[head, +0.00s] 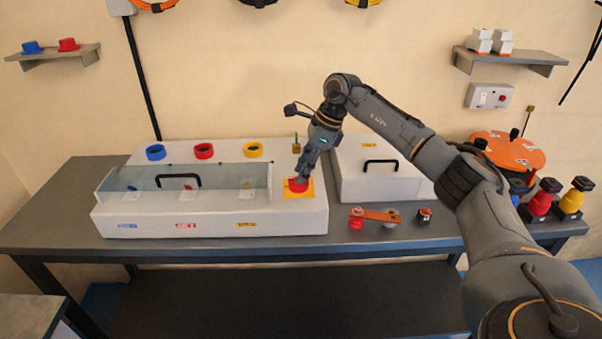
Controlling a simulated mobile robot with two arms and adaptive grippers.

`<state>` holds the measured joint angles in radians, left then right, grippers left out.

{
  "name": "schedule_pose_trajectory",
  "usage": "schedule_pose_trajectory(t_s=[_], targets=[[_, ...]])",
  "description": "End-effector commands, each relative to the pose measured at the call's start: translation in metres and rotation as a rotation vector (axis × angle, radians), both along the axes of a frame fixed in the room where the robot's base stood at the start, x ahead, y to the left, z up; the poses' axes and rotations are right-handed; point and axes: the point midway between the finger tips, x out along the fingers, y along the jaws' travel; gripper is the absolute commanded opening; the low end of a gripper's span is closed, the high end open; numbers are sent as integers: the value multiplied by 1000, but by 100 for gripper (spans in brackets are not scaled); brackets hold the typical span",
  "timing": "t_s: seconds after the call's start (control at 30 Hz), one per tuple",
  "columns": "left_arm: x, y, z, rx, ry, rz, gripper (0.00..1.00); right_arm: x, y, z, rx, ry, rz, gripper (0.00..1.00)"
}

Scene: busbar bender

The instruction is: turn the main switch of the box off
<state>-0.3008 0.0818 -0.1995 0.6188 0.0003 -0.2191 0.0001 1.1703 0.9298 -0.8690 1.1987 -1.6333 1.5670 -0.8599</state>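A white box (283,226) with a clear lid and black handle stands on the left of the grey table. Its red main switch (298,185) sits on a yellow plate (320,188) at the box's right end. My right gripper (303,177) points down at the red switch, with its fingertips at or just above it. The fingers partly hide the switch, and I cannot tell if they are closed on it. The switch's exact angle is too small to read. My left gripper is not in view.
A second white box (385,185) with a black handle stands right of the first. An orange bar (375,214) lies in front of it. An orange round device (510,152) and red and yellow connectors (573,198) stand at the right. Shelves hang on the wall.

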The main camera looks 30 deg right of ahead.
Motion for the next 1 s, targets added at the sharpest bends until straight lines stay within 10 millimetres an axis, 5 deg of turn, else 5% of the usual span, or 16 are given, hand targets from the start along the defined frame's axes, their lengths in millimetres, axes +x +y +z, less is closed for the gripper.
schedule_pose_trajectory(t_s=[0.3, 0.5, 1.0], targets=[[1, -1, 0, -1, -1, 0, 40, -13, -23, 64, 0, -5, -3, 36], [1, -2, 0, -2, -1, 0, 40, -18, -32, 89, 1, -3, -2, 36], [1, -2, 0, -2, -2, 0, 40, -20, -35, 96, 1, -1, -1, 36]])
